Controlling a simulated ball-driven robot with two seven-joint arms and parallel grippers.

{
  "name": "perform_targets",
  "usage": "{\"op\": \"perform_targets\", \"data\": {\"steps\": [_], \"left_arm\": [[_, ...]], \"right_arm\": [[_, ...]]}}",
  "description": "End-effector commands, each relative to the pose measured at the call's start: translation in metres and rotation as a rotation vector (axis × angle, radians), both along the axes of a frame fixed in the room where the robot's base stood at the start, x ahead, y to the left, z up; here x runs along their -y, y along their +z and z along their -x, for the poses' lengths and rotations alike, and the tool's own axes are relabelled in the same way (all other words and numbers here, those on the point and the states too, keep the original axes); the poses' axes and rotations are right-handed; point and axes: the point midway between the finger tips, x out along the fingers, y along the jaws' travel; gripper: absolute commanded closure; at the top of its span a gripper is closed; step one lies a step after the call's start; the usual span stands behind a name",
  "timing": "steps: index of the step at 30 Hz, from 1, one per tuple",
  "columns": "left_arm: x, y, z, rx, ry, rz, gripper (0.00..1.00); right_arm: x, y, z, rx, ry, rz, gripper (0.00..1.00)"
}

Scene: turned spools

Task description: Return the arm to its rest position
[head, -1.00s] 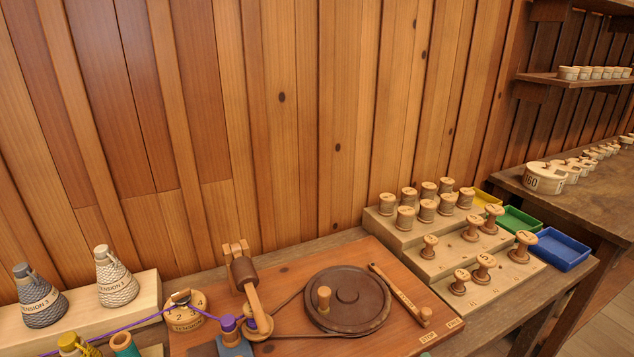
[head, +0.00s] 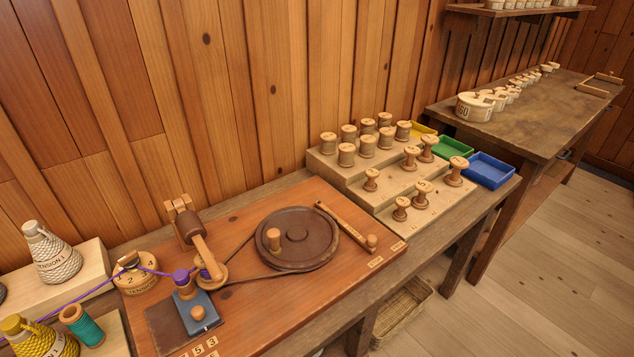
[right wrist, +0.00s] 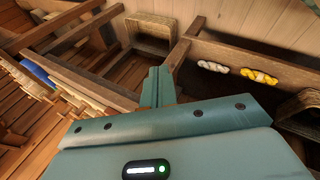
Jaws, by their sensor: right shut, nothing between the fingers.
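My right gripper (right wrist: 158,86) shows in the right wrist view, with its teal fingers together and nothing between them. It is apart from the bench and spools in that view. Neither gripper nor arm shows in the head view. In the head view the winding board (head: 340,262) carries a dark wheel (head: 320,245), a belt and a blue block (head: 205,312). A purple thread runs from the left past the tension dial (head: 137,277) to a purple-topped spool (head: 183,283) on the board.
A stepped rack (head: 335,170) holds several wooden spools. Yellow, green (head: 453,147) and blue (head: 491,170) trays stand beside it. Thread cones (head: 50,258) stand at the left. A basket (head: 403,310) sits under the bench. The wooden floor at the right is clear.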

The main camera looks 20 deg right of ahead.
Motion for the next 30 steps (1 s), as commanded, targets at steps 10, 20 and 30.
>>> {"op": "perform_targets", "data": {"steps": [10,20,30], "left_arm": [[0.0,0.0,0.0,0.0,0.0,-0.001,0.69],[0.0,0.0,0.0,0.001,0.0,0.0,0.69],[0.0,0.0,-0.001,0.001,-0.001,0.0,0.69]], "right_arm": [[-0.027,-0.152,0.042,-0.147,-0.028,-0.172,1.0],[-0.037,-0.307,0.201,-0.346,-0.222,-0.367,1.0],[-0.03,-0.327,0.266,-0.391,-0.319,-0.401,1.0]]}}
